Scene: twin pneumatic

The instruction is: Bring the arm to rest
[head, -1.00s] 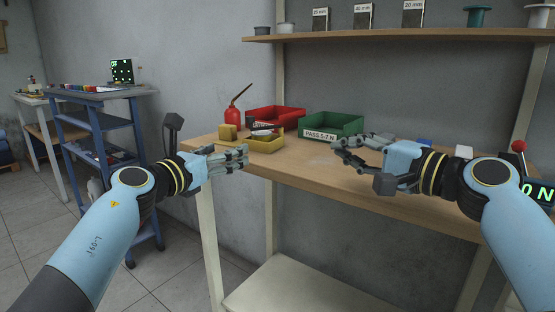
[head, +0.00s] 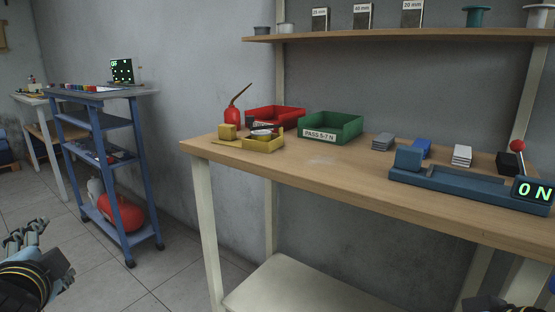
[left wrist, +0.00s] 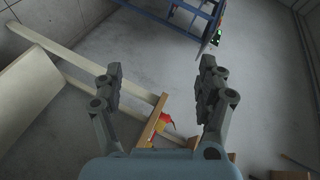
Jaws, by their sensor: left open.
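My left gripper (head: 27,234) is low at the left edge of the head view, beside the table and over the floor. In the left wrist view its two fingers (left wrist: 160,78) are spread wide with nothing between them. Of my right arm only a dark, yellow-ringed piece shows at the bottom right edge of the head view; its gripper is out of the picture.
The wooden workbench (head: 330,175) holds a green bin (head: 345,127), red bin (head: 272,115), yellow tray (head: 263,144), red oil can (head: 233,117) and blue force gauge (head: 455,187). A blue cart (head: 100,122) with a red tank (head: 120,213) stands left. Floor between them is clear.

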